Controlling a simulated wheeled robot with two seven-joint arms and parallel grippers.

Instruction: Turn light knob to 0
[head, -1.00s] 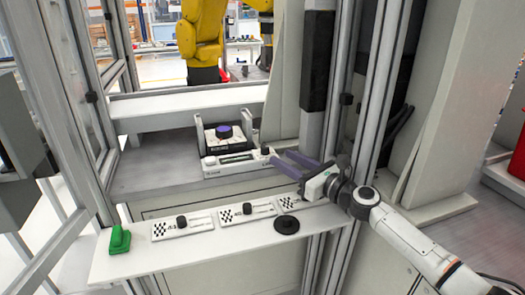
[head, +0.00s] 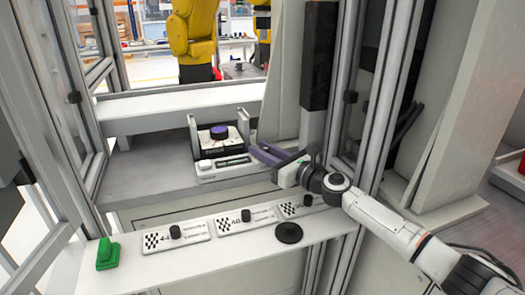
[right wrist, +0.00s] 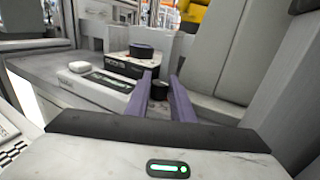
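A white control unit (head: 206,174) with a dark display strip sits on the grey shelf in the head view. A small dark knob (right wrist: 159,91) stands at its right end and shows between my fingers in the right wrist view. In the head view my fingers mostly hide this knob. My right gripper (head: 262,152) is open, its two purple fingers pointing left at the knob; it also shows in the right wrist view (right wrist: 162,76). I cannot tell whether the fingers touch the knob. The knob's markings are too small to read. My left gripper is not in view.
A device with a purple-topped dial (head: 219,132) stands behind the control unit. On the front ledge are white plates with black knobs (head: 174,232), a black round disc (head: 289,233) and a green block (head: 107,254). A metal post (head: 345,120) rises right of my gripper.

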